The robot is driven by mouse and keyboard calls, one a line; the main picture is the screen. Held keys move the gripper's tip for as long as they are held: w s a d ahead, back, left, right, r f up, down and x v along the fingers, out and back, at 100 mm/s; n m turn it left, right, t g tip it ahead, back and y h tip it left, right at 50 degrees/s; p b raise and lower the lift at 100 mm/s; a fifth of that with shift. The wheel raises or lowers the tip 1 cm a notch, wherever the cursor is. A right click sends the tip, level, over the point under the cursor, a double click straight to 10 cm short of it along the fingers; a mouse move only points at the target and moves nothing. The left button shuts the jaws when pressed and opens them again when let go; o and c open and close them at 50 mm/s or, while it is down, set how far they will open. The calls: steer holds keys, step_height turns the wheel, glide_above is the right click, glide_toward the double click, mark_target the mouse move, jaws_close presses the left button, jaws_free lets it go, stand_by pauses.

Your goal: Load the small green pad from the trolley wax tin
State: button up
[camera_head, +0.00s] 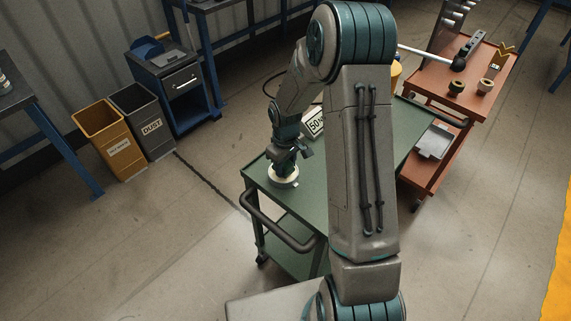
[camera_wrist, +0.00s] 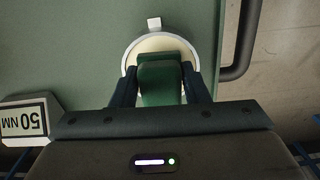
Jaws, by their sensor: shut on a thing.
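My gripper (camera_wrist: 160,84) is shut on the small green pad (camera_wrist: 161,86), with one dark finger on each side of it. The wax tin (camera_wrist: 133,48) is a round, pale-rimmed tin with cream wax inside and a small tab on its rim. It stands on the green trolley (camera_wrist: 60,50). The pad is over the tin's opening; I cannot tell whether it touches the wax. In the head view my gripper (camera_head: 285,164) points down at the tin (camera_head: 284,182), near the trolley's handle end. The pad is hidden there.
A 50 NM sign (camera_head: 315,123) stands on the trolley near the tin. My arm hides part of the top. A red-brown trolley (camera_head: 475,95) with cups stands at the right. A yellow bin (camera_head: 108,140) and grey DUST bin (camera_head: 143,122) are at the left.

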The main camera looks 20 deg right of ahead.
mark_target(286, 163)
steer(key=shift+s+f+b, duration=0.1)
steer(key=shift+f+b, duration=0.5)
steer(key=shift+f, duration=0.05)
stand_by(1.3)
steer(key=shift+r+p, duration=2.3)
steer(key=shift+r, duration=1.35)
steer(key=shift+f, duration=0.1)
steer(key=s+m, duration=0.1)
steer(key=m, duration=0.1)
steer(key=f+m, duration=0.1)
steer(key=m, duration=0.1)
steer(key=s+f+m, duration=0.1)
steer(key=m, duration=0.1)
steer(key=shift+s+a, duration=0.25)
steer(key=shift+s, duration=0.05)
steer(key=shift+s+f, duration=0.1)
